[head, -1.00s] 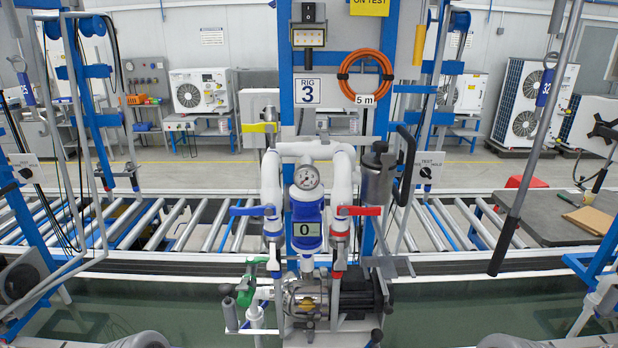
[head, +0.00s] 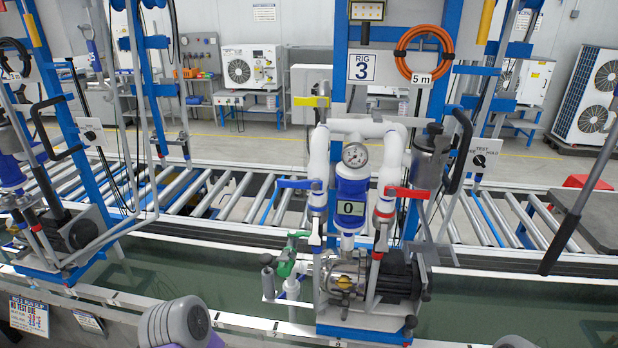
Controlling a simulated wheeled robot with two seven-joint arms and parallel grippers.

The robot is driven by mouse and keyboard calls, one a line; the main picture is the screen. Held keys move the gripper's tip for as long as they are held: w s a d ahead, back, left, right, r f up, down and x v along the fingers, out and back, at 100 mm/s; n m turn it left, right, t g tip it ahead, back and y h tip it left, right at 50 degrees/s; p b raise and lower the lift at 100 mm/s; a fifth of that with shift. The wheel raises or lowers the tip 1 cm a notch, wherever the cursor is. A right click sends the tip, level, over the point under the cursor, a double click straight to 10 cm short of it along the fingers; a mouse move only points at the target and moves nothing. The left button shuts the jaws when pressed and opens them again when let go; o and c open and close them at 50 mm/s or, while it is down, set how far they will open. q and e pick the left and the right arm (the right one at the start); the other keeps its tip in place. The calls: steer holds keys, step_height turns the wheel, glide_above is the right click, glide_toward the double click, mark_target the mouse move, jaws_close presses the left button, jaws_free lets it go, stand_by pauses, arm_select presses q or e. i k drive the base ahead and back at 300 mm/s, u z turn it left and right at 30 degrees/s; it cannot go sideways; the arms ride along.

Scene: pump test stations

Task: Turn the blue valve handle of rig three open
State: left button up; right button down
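Rig three stands right of centre in the head view, under its "RIG 3" sign (head: 363,68). Its blue valve handle (head: 297,184) sits on the left white pipe and points sideways to the left, across the upright pipe. A red handle (head: 407,192) sits on the right pipe. A pressure gauge (head: 355,154) and a blue counter reading 0 (head: 350,209) are between them. Neither of my grippers shows in the view. Rounded grey-and-purple parts at the bottom edge look like my own arm links.
A green valve handle (head: 287,258) and a pump (head: 345,280) sit low on rig three. Another rig (head: 50,215) stands at the left. A roller conveyor (head: 220,195) runs behind. A dark-ended bar (head: 570,235) hangs at the right. The space before the blue handle looks clear.

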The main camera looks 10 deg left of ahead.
mark_target(315, 183)
steer(key=z, duration=3.7)
steer(key=k, duration=2.15)
steer(key=u, duration=1.9)
